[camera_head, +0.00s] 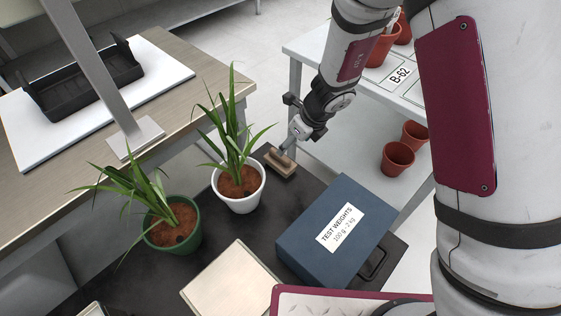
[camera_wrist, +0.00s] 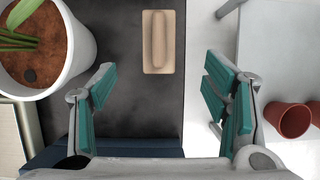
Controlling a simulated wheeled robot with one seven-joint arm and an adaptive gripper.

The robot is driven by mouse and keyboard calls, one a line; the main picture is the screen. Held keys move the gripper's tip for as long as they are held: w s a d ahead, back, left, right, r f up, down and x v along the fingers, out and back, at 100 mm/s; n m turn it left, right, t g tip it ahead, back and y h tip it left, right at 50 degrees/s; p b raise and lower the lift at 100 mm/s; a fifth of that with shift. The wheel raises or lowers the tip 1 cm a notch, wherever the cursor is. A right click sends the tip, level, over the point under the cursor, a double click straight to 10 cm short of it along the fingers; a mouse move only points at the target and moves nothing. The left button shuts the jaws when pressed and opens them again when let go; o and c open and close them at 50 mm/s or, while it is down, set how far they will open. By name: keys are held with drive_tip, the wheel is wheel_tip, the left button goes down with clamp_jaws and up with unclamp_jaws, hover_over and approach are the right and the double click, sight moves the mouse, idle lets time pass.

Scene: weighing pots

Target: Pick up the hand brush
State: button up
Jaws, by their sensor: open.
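The hand brush (camera_head: 280,161) is a small tan wooden block with a raised grip. It lies on the dark bench top beside the white pot, near the bench's far right edge. In the wrist view the hand brush (camera_wrist: 158,42) is at the upper middle, ahead of the fingertips and between their lines. My gripper (camera_wrist: 160,85) has its teal-padded fingers wide apart with nothing between them.
A white pot (camera_head: 246,202) with a plant stands close left of the brush. A green pot (camera_head: 172,243) is further left. A blue test weights box (camera_head: 300,245) stands in front. Terracotta pots (camera_head: 397,160) sit on a shelf at right, past the bench edge.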

sight(280, 160)
drive_tip(key=b+x, duration=0.5)
drive_tip(key=x, duration=0.7)
drive_tip(key=shift+a+f, duration=0.2)
drive_tip(key=shift+a, duration=0.05)
drive_tip(key=c, duration=1.3)
